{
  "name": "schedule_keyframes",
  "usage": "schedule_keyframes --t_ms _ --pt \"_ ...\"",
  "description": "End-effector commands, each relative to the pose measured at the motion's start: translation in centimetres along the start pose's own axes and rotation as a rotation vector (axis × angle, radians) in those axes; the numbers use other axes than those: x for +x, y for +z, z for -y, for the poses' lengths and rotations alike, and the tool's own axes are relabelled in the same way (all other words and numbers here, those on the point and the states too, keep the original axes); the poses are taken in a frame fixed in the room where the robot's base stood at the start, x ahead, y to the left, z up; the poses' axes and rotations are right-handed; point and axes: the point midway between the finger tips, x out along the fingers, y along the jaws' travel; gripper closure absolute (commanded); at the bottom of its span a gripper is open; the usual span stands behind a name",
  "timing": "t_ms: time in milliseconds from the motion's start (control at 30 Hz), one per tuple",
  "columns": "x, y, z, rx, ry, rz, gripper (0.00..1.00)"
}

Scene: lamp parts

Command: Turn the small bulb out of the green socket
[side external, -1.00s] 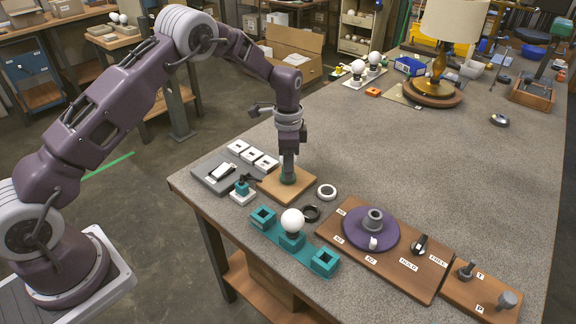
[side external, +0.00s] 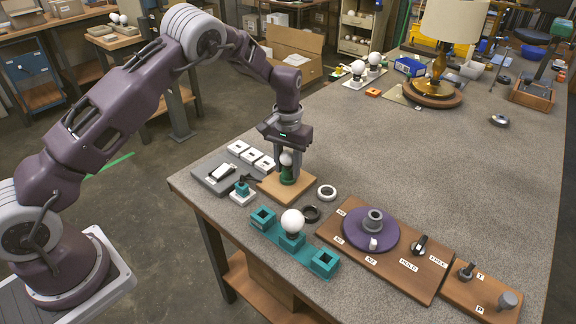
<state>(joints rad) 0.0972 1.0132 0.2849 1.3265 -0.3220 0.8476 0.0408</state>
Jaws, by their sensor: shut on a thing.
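The small white bulb (side external: 286,159) stands upright above the green socket (side external: 288,176), which is fixed on a square wooden board near the table's left edge. My gripper (side external: 287,163) points straight down over the board. Its two fingers are on either side of the bulb and shut on it. The bulb's lower end meets the socket; I cannot tell how deep it sits.
A teal holder (side external: 292,240) with a larger white bulb (side external: 292,220) stands in front. A grey switch panel (side external: 226,172) is at left. The table's middle is clear.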

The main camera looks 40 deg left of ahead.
Motion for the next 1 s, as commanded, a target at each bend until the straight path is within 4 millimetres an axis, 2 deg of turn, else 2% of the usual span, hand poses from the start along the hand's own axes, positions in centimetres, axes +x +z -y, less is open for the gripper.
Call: schedule_keyframes --t_ms 100,300,400,633,667,833,900,1000 --pt "-0.11 -0.10 -0.02 -0.074 0.000 -0.004 0.94" --pt "-0.19 -0.08 0.02 -0.524 0.001 -0.002 0.94" --pt "-0.21 -0.09 0.02 -0.600 0.002 -0.002 0.94" --pt "-0.21 -0.10 0.01 -0.619 0.002 -0.002 0.94" --pt "-0.21 -0.09 -0.01 -0.657 0.002 -0.002 0.94" --pt "-0.27 -0.09 -0.01 -1.058 0.002 -0.003 0.94" --pt "-0.28 -0.08 0.00 -1.161 0.002 -0.002 0.94" --pt "-0.26 -0.06 0.03 -1.203 0.002 -0.001 0.94"
